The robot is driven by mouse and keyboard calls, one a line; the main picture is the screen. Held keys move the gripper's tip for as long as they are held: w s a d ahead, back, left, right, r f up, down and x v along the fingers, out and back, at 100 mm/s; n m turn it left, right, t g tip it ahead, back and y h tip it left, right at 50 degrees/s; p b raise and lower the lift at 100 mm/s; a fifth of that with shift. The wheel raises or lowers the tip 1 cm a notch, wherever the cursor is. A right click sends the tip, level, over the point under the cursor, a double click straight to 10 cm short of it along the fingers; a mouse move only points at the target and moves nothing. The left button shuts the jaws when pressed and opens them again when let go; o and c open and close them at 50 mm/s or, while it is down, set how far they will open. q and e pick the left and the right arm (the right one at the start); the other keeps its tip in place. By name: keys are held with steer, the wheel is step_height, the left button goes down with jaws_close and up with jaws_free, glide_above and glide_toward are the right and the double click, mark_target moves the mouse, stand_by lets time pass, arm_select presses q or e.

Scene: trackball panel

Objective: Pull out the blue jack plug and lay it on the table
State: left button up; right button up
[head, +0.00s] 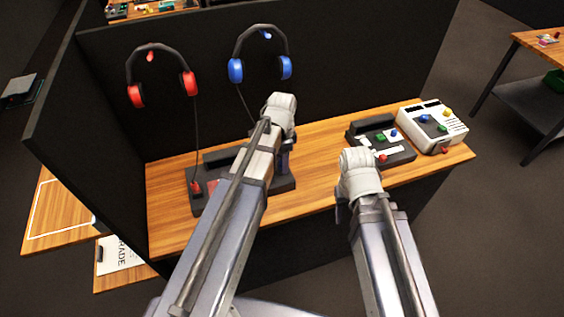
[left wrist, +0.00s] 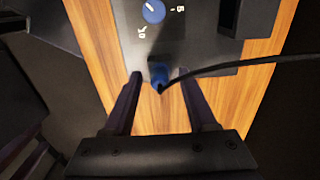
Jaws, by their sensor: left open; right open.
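The blue jack plug (left wrist: 159,75) shows in the left wrist view at the near edge of a dark panel, with a black cable running off to the right. My left gripper (left wrist: 160,73) is open, with one fingertip on either side of the plug and gaps between. In the head view my left gripper (head: 284,158) points down at the right part of the dark panel (head: 205,207), and my arm hides the plug. The wooden table (head: 165,225) has bare room around the panel. My right gripper (head: 343,212) is open and empty near the table's front edge; its fingers are mostly hidden.
Red headphones (head: 136,96) and blue headphones (head: 236,70) hang on the black partition. A red plug (head: 196,187) sits on the panel's left. A black control box (head: 400,153) and a white one (head: 440,138) stand at the right. A blue knob (left wrist: 153,11) is on the panel.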

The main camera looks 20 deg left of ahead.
arm_select(q)
jaws_close()
stand_by(0.4)
steer(key=shift+r, duration=0.15)
stand_by(1.0)
steer(key=shift+r+p, duration=2.9)
steer(key=shift+p, duration=0.15)
